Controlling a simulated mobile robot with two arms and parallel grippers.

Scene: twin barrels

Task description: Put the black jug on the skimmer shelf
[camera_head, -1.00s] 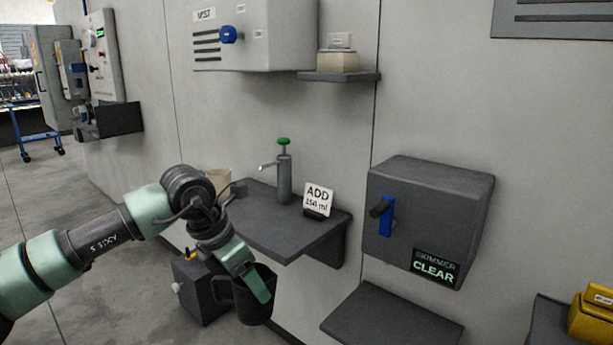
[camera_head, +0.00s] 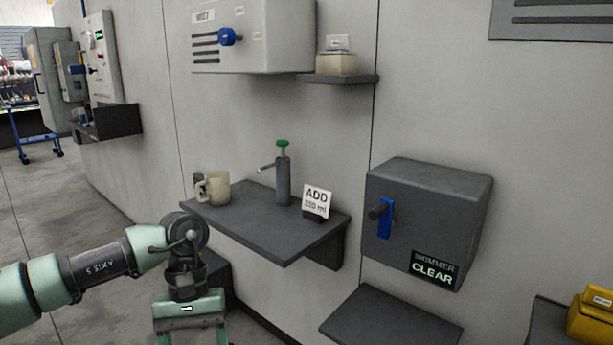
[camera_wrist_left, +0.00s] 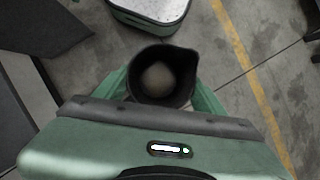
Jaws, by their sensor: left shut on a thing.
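The black jug (camera_wrist_left: 158,80) shows from above in the left wrist view, between the two green fingers of my left gripper (camera_wrist_left: 160,88). The gripper is shut on it. I look into its open top; the inside is dark with a paler round patch at the bottom. In the head view my left gripper (camera_head: 190,335) points down at the bottom edge, left of the pump shelf, and the jug is out of frame. The skimmer shelf (camera_head: 390,322) is the dark, bare shelf under the grey skimmer box (camera_head: 425,215) with the "CLEAR" display. My right gripper is not in view.
The pump shelf (camera_head: 270,235) holds a beige mug (camera_head: 215,188), a pump bottle (camera_head: 283,180) and an "ADD" sign (camera_head: 316,200). It juts out between my left gripper and the skimmer shelf. A yellow object (camera_head: 590,318) stands at the far right.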

